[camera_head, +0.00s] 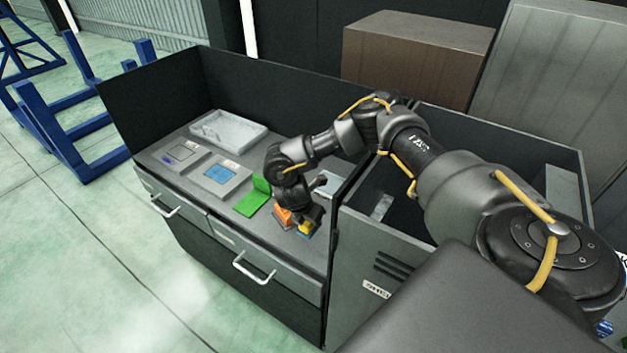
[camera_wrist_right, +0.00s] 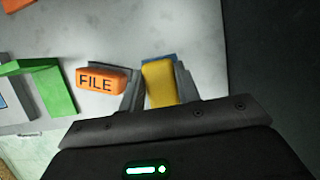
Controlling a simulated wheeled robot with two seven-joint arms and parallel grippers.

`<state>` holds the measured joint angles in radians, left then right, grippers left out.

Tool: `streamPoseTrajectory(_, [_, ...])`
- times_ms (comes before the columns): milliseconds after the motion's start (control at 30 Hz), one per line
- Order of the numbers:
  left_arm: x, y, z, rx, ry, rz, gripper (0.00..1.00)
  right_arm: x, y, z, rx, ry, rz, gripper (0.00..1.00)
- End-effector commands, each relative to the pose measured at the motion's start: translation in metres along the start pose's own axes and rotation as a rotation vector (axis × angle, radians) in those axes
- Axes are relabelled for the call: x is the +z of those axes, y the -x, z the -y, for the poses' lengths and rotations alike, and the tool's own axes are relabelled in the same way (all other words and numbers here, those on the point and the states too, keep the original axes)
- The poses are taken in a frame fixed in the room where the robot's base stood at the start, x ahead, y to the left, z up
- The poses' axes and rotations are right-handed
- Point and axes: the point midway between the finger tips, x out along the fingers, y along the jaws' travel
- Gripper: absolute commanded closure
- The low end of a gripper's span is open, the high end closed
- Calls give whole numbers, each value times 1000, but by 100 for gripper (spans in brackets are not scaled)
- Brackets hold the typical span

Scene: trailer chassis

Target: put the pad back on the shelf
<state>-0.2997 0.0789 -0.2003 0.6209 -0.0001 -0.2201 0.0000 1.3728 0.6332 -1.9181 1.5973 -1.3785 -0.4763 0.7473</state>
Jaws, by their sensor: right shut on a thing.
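My right gripper (camera_head: 303,224) reaches down to the grey shelf top (camera_head: 202,142) of the bench, near its right end. In the right wrist view the fingers (camera_wrist_right: 159,88) are shut on a yellow block (camera_wrist_right: 159,84) with a blue part at its far edge, which looks like the pad. The yellow block (camera_head: 305,229) also shows low between the fingers in the head view. Whether it touches the surface I cannot tell. An orange block marked FILE (camera_wrist_right: 95,80) lies close beside the left finger. My left gripper is not in view.
A green angled holder (camera_head: 252,197) stands left of the gripper. Farther left are a grey tray with a blue panel (camera_head: 220,173), another grey tray (camera_head: 180,152) and a white bin (camera_head: 229,131). A dark wall (camera_wrist_right: 270,60) rises close on the right.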

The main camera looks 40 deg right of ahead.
Motion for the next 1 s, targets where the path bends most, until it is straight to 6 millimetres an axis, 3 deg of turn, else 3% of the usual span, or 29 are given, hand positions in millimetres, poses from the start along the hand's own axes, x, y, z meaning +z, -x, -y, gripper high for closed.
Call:
streamPoseTrajectory(300, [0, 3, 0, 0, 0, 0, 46, 4, -14, 1, -2, 0, -2, 89])
streamPoseTrajectory(400, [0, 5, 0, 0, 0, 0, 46, 8, -27, 3, -3, -1, 0, 89])
streamPoseTrajectory(600, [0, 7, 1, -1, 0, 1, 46, -4, -50, 2, -2, 1, -1, 89])
streamPoseTrajectory(967, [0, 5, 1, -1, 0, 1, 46, -6, -54, 2, 0, 0, -2, 89])
streamPoseTrajectory(1000, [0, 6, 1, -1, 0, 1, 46, -6, -54, 2, 0, 0, -2, 65])
